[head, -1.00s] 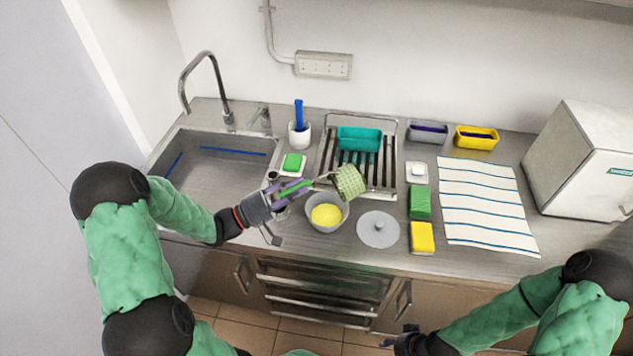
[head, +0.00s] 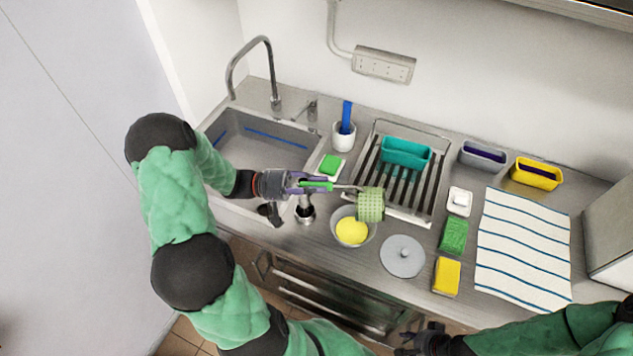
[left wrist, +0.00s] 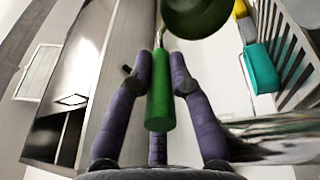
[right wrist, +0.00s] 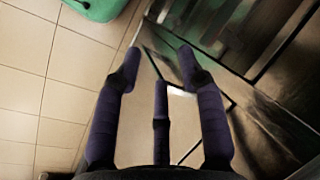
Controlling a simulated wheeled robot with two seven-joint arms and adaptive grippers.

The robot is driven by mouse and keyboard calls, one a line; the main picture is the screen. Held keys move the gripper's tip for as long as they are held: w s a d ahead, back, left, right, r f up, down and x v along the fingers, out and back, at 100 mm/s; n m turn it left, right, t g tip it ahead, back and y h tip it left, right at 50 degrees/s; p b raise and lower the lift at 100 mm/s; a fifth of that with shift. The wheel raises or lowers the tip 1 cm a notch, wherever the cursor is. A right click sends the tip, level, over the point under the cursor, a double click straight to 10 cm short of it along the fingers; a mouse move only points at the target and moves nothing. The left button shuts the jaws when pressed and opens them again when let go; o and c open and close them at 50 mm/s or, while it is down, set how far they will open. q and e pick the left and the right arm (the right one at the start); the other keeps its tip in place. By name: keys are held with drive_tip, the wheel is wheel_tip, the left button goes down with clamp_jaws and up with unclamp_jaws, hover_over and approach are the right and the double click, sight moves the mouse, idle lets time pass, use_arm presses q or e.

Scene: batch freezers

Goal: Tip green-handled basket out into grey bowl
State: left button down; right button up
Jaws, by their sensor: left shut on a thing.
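The green-handled basket (head: 371,204) is a light green mesh cup on a thin metal stem. My left gripper (head: 312,185) is shut on its green handle and holds it in the air. In the left wrist view the handle (left wrist: 160,100) lies between the fingers, with the dark green basket (left wrist: 200,14) beyond. The grey bowl (head: 342,213) stands on the counter with a yellow mass (head: 352,230) inside. The basket appears over the bowl's right back edge and hides part of its rim. Its contents cannot be seen. My right gripper (right wrist: 158,68) is open and empty, low at the counter front.
A grey lid (head: 402,257) lies right of the bowl. Green (head: 454,236) and yellow (head: 446,276) sponges lie beyond it. A rack (head: 385,184) with a teal tub (head: 405,153) stands behind. The sink (head: 255,150) is at left, a striped cloth (head: 522,240) at right.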

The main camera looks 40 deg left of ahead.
use_arm(q)
drive_tip(key=shift+w+d+r+y+p, duration=0.15)
drive_tip(key=shift+r+y+p, duration=0.1)
drive_tip(key=shift+r+p, duration=0.2)
drive_tip(key=shift+w+d+r+y+p, duration=0.1)
drive_tip(key=shift+r+y+p, duration=0.2)
drive_tip(key=shift+p, duration=0.1)
drive_tip(key=w+d+r+g+y+p, duration=0.1)
drive_tip(key=r+y+p, duration=0.1)
drive_tip(key=p, duration=0.4)
drive_tip(key=d+r+g+y+p, duration=0.1)
drive_tip(key=d+r+y+p, duration=0.1)
drive_tip(key=r+p, duration=0.2)
drive_tip(key=w+d+r+g+y+p, duration=0.1)
drive_tip(key=d+r+g+y+p, duration=0.1)
drive_tip(key=p, duration=0.6)
drive_tip(key=shift+w+r+p, duration=0.3)
drive_tip(key=shift+r+p, duration=0.1)
drive_tip(key=shift+r, duration=0.15)
drive_tip(key=w+d+r+g+y+p, duration=0.2)
drive_tip(key=w+d+g+y+p, duration=0.3)
drive_tip(key=d+y, duration=0.5)
drive_tip(key=shift+w+g+p, duration=0.2)
drive_tip(key=shift+g+p, duration=0.1)
idle(0.3)
